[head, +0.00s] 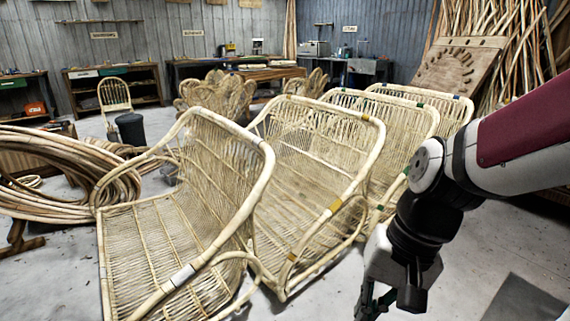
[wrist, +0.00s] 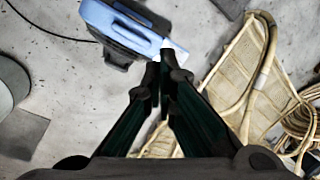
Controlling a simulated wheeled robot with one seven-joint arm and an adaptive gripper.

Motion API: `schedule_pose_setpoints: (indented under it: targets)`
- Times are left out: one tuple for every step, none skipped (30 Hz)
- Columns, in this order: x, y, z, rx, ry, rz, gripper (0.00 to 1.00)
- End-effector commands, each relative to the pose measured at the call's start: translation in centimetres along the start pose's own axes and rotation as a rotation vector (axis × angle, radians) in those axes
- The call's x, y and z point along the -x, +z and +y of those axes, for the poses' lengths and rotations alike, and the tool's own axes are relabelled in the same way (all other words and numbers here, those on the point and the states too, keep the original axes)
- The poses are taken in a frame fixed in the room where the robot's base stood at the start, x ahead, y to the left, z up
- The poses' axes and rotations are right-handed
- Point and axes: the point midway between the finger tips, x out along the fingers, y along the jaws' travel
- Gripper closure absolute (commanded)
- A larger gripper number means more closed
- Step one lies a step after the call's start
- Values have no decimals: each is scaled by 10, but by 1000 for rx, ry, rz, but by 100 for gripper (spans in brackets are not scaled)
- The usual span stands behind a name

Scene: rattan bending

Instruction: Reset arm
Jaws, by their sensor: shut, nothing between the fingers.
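My gripper (wrist: 160,75) points down at the floor in the wrist view, its two dark green fingers meeting at the tips with nothing between them. In the head view my gripper (head: 372,304) shows only in part at the bottom edge, right of the rattan chairs. My arm comes in from the right and bends down at the wrist. A blue and black object (wrist: 128,30) lies beyond the fingertips in the wrist view; I cannot tell what it is or how far below the tips it lies.
A row of several rattan chair frames (head: 190,225) fills the middle, close left of my arm. Rattan coils (head: 70,175) lie at left. Bare floor (head: 460,260) shows at lower right.

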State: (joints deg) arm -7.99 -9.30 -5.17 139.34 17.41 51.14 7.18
Motion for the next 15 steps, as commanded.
schedule_pose_setpoints:
  targets:
    - [14, 13, 6, 34, 6, 12, 100]
    - [20, 21, 9, 53, 13, 16, 100]
    - [28, 32, 15, 79, 25, 19, 100]
    - [34, 40, 19, 97, 35, 22, 100]
    - [39, 48, 24, 114, 46, 25, 100]
    - [46, 58, 30, 136, 61, 30, 100]
    - [50, 66, 34, 150, 72, 33, 100]
    - [54, 73, 39, 163, 85, 36, 100]
    - [58, 82, 44, 178, 101, 39, 100]
    - [60, 87, 48, 188, 112, 43, 100]
    - [63, 93, 52, 198, 123, 45, 100]
    - [66, 100, 57, 209, 137, 48, 100]
    - [68, 105, 61, 215, 148, 51, 100]
    - [69, 110, 64, 221, 157, 52, 100]
    - [71, 115, 68, 228, 171, 56, 100]
